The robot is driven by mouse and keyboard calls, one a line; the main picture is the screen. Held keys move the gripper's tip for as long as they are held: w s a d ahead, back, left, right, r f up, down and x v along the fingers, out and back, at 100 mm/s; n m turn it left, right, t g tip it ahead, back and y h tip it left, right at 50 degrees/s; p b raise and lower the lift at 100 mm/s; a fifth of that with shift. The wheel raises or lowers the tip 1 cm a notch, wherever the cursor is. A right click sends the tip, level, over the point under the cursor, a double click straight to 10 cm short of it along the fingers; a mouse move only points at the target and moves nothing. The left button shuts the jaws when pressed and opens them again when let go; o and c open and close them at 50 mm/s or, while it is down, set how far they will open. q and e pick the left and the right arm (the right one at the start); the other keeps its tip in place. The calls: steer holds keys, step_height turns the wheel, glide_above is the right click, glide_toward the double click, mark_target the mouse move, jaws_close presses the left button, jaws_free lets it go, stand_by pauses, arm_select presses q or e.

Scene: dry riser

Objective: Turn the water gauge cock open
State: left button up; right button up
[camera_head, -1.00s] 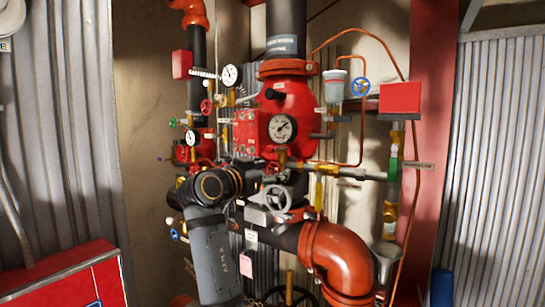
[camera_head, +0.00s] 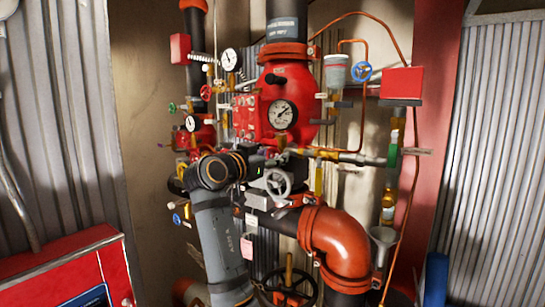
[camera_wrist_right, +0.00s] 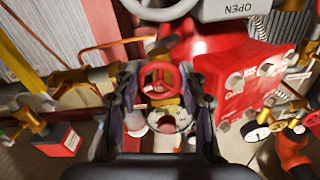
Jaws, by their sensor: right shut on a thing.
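The water gauge (camera_head: 281,114) is a round white dial on the front of the red valve body. A brass cock (camera_head: 281,143) sits just below it. My right gripper (camera_head: 268,160) reaches in from the left at the cock, and its fingertips are small and partly hidden there. In the right wrist view, the two dark fingers (camera_wrist_right: 163,98) stand on either side of a small red wheel handle (camera_wrist_right: 160,76), shut on it. A white round dial (camera_wrist_right: 170,120) shows beyond, between the fingers. How far the handle is turned cannot be told. My left gripper is out of view.
A red box with labels (camera_wrist_right: 235,85) is close on the right there. An orange pipe elbow (camera_head: 338,240) stands lower right.

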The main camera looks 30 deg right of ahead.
steer(key=shift+n, duration=0.3)
steer(key=n+b, duration=0.1)
steer(key=n, duration=0.6)
steer(key=shift+n+b, duration=0.3)
steer(key=n, duration=0.3)
steer(key=shift+r+n, duration=0.1)
steer(key=shift+n, duration=0.2)
steer(key=shift+n+p, duration=0.3)
steer(key=shift+n, duration=1.9)
steer(key=o, duration=1.2)
steer(key=shift+w, duration=0.1)
steer(key=shift+c, duration=0.2)
